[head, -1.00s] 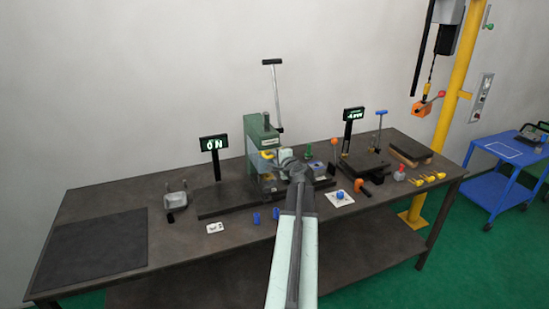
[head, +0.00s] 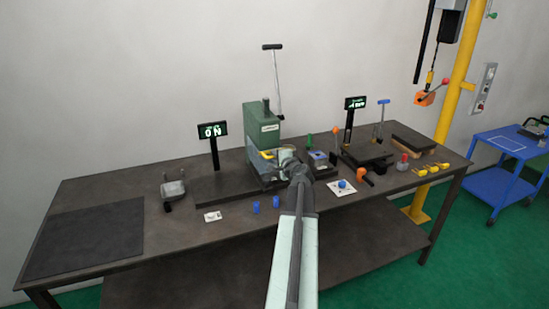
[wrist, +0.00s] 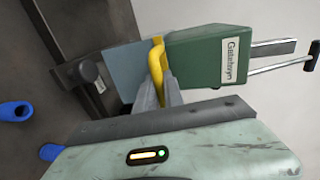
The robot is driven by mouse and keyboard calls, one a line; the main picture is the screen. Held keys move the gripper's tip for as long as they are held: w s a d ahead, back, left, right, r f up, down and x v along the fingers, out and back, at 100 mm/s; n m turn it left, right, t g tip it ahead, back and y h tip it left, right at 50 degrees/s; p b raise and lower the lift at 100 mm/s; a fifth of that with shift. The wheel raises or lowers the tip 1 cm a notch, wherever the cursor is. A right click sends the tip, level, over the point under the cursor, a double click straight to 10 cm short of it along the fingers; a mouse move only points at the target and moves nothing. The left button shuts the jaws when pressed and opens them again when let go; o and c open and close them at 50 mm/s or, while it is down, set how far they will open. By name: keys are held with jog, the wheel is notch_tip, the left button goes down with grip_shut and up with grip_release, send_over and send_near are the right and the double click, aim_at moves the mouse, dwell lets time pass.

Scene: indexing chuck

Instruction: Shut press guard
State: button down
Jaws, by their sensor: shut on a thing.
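The press (head: 262,130) is a green machine standing on a dark base on the bench, with a long lever rising behind it. The yellow handle (head: 267,155) of its guard is at the front of the press, below the label. In the wrist view the yellow handle (wrist: 155,68) runs between the fingers of my gripper (wrist: 158,92), which is shut on it. In the head view my gripper (head: 287,160) is at the front right of the press. My arm hides part of the bench, and the guard's panel is hard to make out.
A second fixture (head: 365,157) stands to the right. The bench's left end holds a bare dark mat (head: 85,238).

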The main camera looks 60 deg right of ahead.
notch_tip(320, 180, down, 4)
jog(key=shift+f+b, duration=0.15)
jog(key=shift+b, duration=1)
jog(key=shift+a, duration=0.15)
jog(key=c, duration=1.5)
grip_release()
jog(key=shift+o, duration=0.2)
jog(key=shift+s+r, duration=0.2)
jog(key=p, duration=0.2)
send_near(272, 161)
jog(key=shift+v, duration=1.1)
